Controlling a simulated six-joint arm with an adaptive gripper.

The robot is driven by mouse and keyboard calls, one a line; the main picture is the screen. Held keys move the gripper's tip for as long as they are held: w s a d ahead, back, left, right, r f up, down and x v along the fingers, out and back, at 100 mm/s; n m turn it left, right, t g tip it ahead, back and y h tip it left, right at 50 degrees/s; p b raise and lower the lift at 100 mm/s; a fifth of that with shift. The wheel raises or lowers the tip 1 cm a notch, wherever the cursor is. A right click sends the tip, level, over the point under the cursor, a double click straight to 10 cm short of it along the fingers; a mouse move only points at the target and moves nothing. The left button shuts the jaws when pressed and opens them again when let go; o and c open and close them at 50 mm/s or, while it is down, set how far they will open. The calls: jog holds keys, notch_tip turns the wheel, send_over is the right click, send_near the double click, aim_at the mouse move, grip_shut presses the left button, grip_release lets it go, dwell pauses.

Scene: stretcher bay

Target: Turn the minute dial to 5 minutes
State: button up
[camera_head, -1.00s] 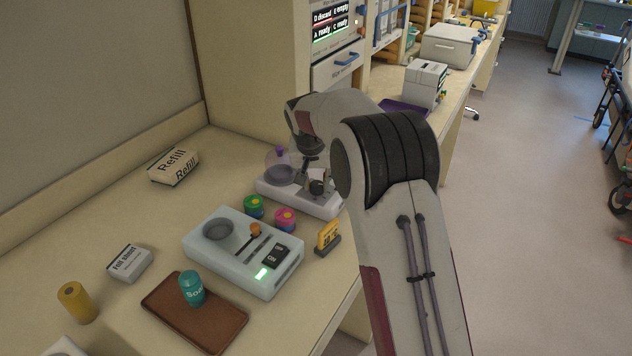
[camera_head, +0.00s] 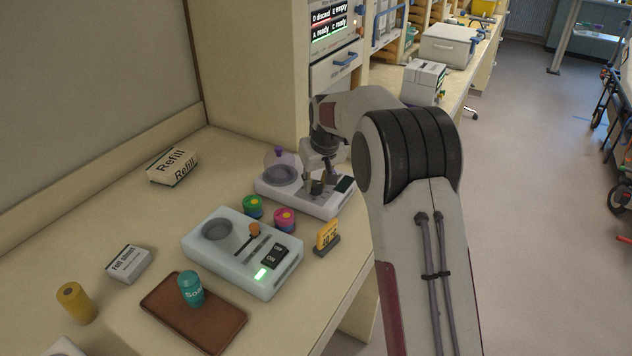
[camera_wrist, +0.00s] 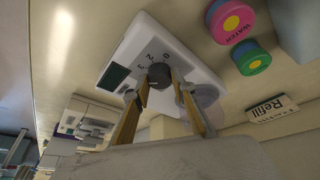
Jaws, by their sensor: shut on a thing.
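The dark round minute dial (camera_wrist: 159,71) is on a white device (camera_wrist: 138,40) with a dark screen (camera_wrist: 115,76). Digits, among them 0, 2 and 3, show around the dial; its pointer is too small to read, and the fingers may hide further marks. My gripper (camera_wrist: 160,77) is shut on the dial, one finger on each side. In the head view the same device (camera_head: 300,205) stands at the back of the bench, with my gripper (camera_head: 318,186) down on it and the dial mostly hidden by the fingers.
A clear dome with a purple knob (camera_head: 280,158) sits on the device's left end. A Refill box (camera_head: 172,166) lies to the left.

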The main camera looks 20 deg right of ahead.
jog(key=shift+d+n+y, duration=0.15)
jog(key=shift+n+y, duration=0.55)
jog(key=shift+n, duration=1)
jog(key=shift+f+n, duration=0.1)
jog(key=shift+n, duration=0.2)
jog(key=o, duration=1.1)
jog(key=shift+v, duration=3.8)
jog(key=shift+w+d, duration=0.1)
jog(key=shift+w, duration=0.05)
